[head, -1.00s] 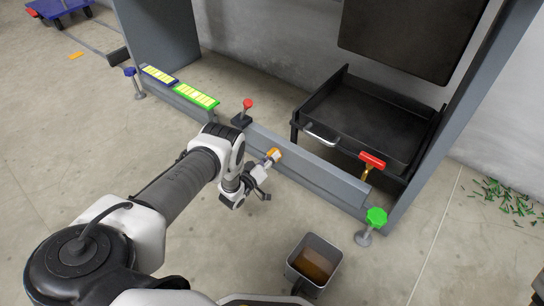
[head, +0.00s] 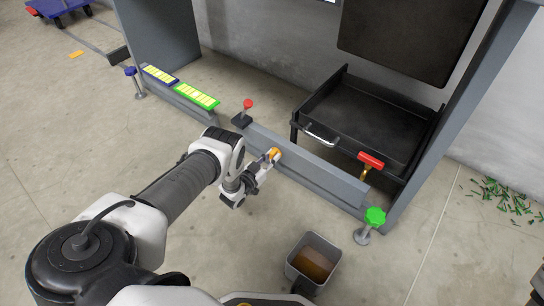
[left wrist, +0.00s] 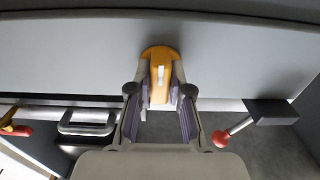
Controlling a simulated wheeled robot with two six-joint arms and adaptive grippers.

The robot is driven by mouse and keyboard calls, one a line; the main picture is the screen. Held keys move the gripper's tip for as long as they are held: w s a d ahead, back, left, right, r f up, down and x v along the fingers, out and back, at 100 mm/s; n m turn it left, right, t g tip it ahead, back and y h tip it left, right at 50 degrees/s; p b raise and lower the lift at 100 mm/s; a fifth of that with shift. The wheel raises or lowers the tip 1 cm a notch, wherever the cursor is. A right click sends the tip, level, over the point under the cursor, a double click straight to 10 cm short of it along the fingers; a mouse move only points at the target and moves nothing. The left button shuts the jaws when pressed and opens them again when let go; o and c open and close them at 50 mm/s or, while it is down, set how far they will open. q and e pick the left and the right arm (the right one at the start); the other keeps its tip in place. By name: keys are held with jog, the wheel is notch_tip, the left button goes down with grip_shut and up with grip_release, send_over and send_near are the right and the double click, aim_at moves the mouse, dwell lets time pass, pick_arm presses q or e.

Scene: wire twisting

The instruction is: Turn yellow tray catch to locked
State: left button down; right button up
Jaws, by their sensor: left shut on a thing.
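The yellow tray catch (head: 273,153) sits on the grey rail in front of the black tray (head: 378,125). In the left wrist view, the catch (left wrist: 160,62) has a rounded orange-yellow base and a narrow lever with a white mark. My left gripper (head: 268,159) is at the catch. In the left wrist view, its fingers (left wrist: 161,98) stand on both sides of the lever, shut on it. The fingers partly hide the lever in the head view. My right gripper is not in view.
A red-knobbed lever (head: 247,106) stands left of the catch. A red-handled valve (head: 370,160) and a green knob (head: 374,217) are to the right. A grey bin (head: 328,246) stands on the floor below. Green bits (head: 500,192) lie far right.

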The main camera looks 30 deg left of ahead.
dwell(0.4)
pick_arm(q)
jog(key=c, duration=1.1)
grip_release()
jog(key=s, duration=1.2)
jog(key=shift+a, duration=0.4)
jog(key=shift+w, duration=0.1)
